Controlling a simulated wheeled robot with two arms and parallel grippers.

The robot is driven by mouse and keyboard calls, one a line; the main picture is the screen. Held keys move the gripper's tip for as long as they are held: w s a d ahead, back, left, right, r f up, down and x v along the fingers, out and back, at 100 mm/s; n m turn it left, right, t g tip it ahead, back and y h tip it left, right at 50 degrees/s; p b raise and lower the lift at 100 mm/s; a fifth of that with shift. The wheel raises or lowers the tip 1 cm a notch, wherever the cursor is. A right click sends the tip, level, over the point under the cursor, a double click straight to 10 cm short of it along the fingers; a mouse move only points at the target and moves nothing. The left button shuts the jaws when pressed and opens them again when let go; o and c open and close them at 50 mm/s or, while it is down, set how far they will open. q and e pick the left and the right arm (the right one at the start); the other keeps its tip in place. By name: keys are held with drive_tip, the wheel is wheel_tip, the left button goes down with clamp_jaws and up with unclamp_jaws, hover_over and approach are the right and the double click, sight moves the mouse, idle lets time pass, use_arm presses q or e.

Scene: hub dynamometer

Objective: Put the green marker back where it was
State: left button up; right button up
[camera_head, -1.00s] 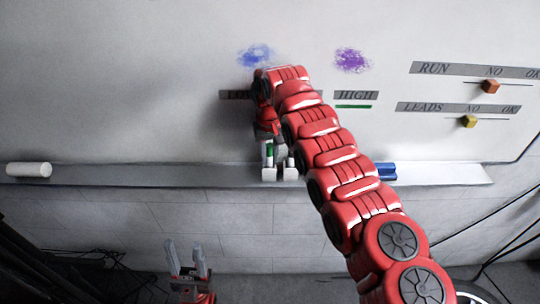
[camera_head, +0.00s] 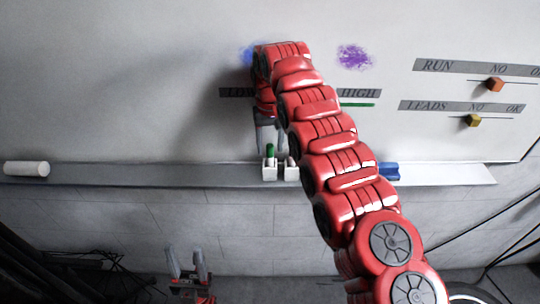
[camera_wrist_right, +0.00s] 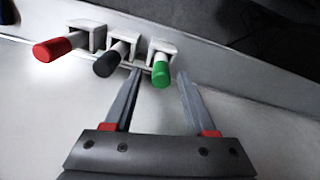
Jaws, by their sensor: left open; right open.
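The green marker (camera_head: 270,150) stands upright in a white holder (camera_head: 269,171) on the ledge under the whiteboard. In the right wrist view the green marker (camera_wrist_right: 161,73) sits in the rightmost of three white holders, beside a black marker (camera_wrist_right: 106,64) and a red marker (camera_wrist_right: 54,50). My right gripper (camera_wrist_right: 160,71) is open, its fingertips close to the green marker's free end, one to each side in the picture; whether they touch it I cannot tell. My left gripper (camera_head: 188,268) is open and empty, low in the head view, well below the ledge.
The ledge (camera_head: 120,174) carries a white cylinder (camera_head: 27,169) at left and a blue object (camera_head: 389,170) right of my arm. The whiteboard (camera_head: 130,60) has a purple scribble (camera_head: 354,57), a HIGH label with a green line (camera_head: 357,105), and sliders (camera_head: 494,84) at right. My right arm covers part of the ledge.

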wheel_tip(320, 180, up, 8)
drive_tip(key=p, duration=0.7)
drive_tip(key=shift+f, duration=0.1)
drive_tip(key=shift+s+f, duration=0.1)
